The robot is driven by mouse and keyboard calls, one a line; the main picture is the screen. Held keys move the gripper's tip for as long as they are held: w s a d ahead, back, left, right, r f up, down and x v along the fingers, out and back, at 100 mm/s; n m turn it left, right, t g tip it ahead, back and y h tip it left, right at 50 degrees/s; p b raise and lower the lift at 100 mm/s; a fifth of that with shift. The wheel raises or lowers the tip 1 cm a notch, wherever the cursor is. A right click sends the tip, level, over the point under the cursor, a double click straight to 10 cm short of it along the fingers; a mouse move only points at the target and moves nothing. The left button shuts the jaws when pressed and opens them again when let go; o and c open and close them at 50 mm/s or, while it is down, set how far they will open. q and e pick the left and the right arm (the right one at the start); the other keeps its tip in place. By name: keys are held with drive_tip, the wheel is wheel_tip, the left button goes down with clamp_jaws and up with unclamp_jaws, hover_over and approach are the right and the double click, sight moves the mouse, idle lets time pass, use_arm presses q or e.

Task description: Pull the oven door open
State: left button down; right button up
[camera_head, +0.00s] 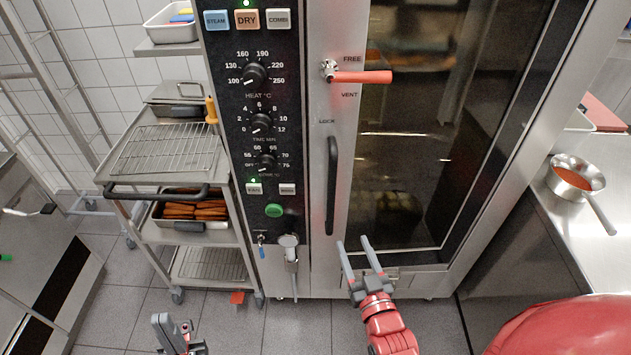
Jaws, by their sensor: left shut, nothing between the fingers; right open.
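The oven door (316,215) is a tall dark-glass panel in a steel frame and looks closed against the control column. A black vertical handle (332,185) runs down its left side. Above it a red-handled lever (360,77) points right, between the FREE and VENT labels; the LOCK label is lower. My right gripper (353,242) is open and empty, in front of the lower door, below and right of the handle's lower end, apart from it in the picture. My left gripper (172,329) is shut and empty, low at the bottom left, away from the oven.
A steel trolley (123,140) with racks and trays stands left of the oven. A steel counter (599,232) with a pan (574,176) of red-orange food is at the right.

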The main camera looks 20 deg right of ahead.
sight(332, 197)
drive_tip(key=w+p, duration=0.5)
drive_tip(key=w, duration=1.1)
drive_tip(key=shift+a, duration=0.1)
drive_tip(key=shift+w+f+p, duration=0.1)
drive_tip(key=shift+w+p, duration=0.35)
drive_tip(key=shift+w, duration=0.25)
clamp_jaws()
idle(0.4)
